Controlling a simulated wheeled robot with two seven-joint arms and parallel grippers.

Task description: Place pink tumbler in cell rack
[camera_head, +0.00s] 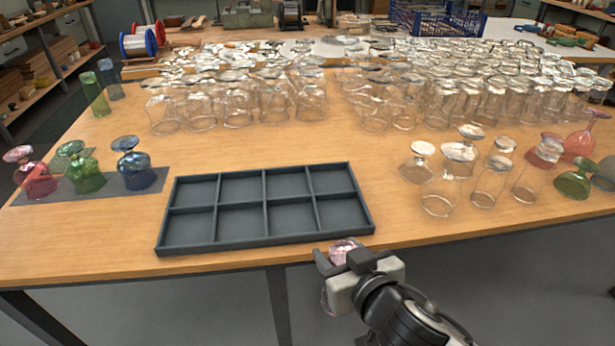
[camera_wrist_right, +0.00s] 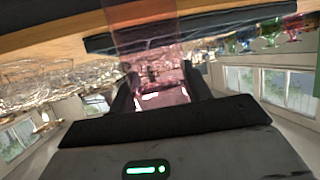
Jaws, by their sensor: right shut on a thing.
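The pink tumbler (camera_head: 343,246) is clear pink glass, held between the fingers of my right gripper (camera_head: 345,259), which is shut on it. It is in front of the table's near edge, close to the front right corner of the cell rack, and mostly hidden by the gripper in the head view. In the right wrist view the tumbler (camera_wrist_right: 147,42) stretches up from between the fingers (camera_wrist_right: 158,88). The cell rack (camera_head: 262,241) is a dark grey tray with two rows of square cells, all empty. My left gripper is not in view.
Pink, green and blue goblets (camera_head: 138,165) stand upside down on a grey mat (camera_head: 65,193) left of the rack. Clear glasses (camera_head: 441,190) and coloured glasses (camera_head: 573,184) stand on the right. Many clear glasses (camera_head: 240,105) fill the back. Bare table lies around the rack.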

